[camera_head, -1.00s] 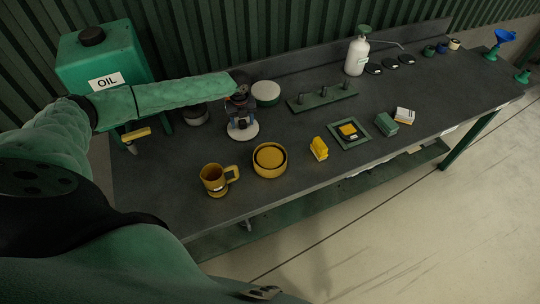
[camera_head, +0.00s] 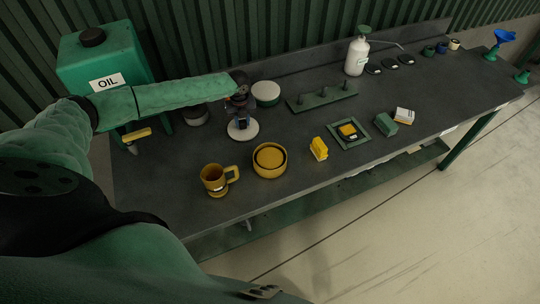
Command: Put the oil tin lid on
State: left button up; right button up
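My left gripper (camera_head: 240,116) points down at the back left of the bench, over a flat cream disc (camera_head: 243,134), which may be a lid. Its fingers are small and dark, and I cannot tell whether they touch or hold the disc. Behind it stands a round tin with a pale top (camera_head: 265,89). A dark round tin (camera_head: 195,116) is partly hidden behind my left arm. A round yellow container (camera_head: 268,173) with a yellow round piece inside is nearer the front. I cannot tell which one is the oil tin. My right gripper is out of view.
A green OIL tank (camera_head: 110,60) stands at the back left. A yellow mug (camera_head: 214,181), a yellow block (camera_head: 318,149), a green tray (camera_head: 350,142) and a green pegged rail (camera_head: 323,99) are on the bench (camera_head: 200,212). A white pump bottle (camera_head: 357,56) stands at the back.

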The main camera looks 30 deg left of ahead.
pick_arm(q)
jog(key=shift+r, duration=0.2)
jog(key=shift+r+p, duration=2.65)
jog(key=shift+r, duration=0.7)
jog(key=shift+s+f, duration=0.1)
jog(key=shift+f, duration=0.05)
